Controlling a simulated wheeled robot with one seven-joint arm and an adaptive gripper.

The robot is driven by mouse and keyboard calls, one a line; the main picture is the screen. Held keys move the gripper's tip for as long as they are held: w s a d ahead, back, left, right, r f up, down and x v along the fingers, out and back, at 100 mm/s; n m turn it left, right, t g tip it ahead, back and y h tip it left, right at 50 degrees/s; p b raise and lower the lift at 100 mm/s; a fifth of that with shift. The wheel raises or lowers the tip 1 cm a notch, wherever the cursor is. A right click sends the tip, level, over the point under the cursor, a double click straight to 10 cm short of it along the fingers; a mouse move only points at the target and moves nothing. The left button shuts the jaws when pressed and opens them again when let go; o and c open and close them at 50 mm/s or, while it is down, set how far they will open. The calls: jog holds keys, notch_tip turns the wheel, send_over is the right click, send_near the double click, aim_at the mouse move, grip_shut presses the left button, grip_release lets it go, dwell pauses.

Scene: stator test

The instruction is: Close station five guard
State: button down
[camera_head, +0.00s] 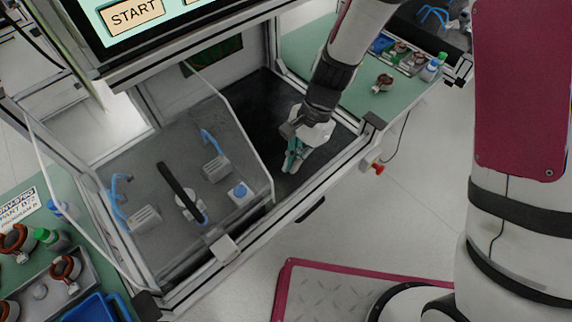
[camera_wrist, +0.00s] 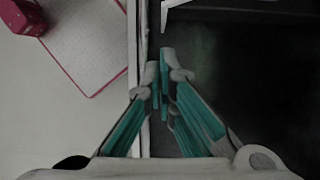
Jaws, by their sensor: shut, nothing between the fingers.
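The station (camera_head: 298,205) stands in a grey metal frame under a screen that reads START. A clear guard panel (camera_head: 235,125) covers its left part, and its right edge runs from the back to the front rail. The right part of the station is uncovered, with a dark floor. My gripper (camera_head: 291,170) is over this uncovered part, right of the panel edge and apart from it. In the wrist view my gripper (camera_wrist: 164,70) has its fingertips together with nothing between them. A white angled piece shows ahead of the tips there; I cannot tell if it belongs to the guard.
Behind the panel are blue-handled clamps (camera_head: 212,145), a dark bar (camera_head: 178,185) and a blue button (camera_head: 240,190). A red knob (camera_head: 377,168) sticks out at the front right. Green tables with parts stand on both sides.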

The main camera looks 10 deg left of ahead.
jog(key=b+v, duration=0.1)
jog(key=v, duration=0.9)
jog(key=shift+w, duration=0.3)
jog(key=shift+d, duration=0.15)
jog(key=s+d+r+n+t, duration=0.3)
jog(key=d+r+n+t, duration=0.1)
jog(key=d+r, duration=0.85)
jog(key=s+d+r+n+t+h, duration=0.2)
jog(key=s+d+r+t, duration=0.3)
jog(key=s+d+r, duration=0.3)
jog(key=shift+d+n+h, duration=0.4)
jog(key=shift+d+n, duration=0.05)
jog(key=shift+n, duration=0.35)
jog(key=shift+s+a+r, duration=0.1)
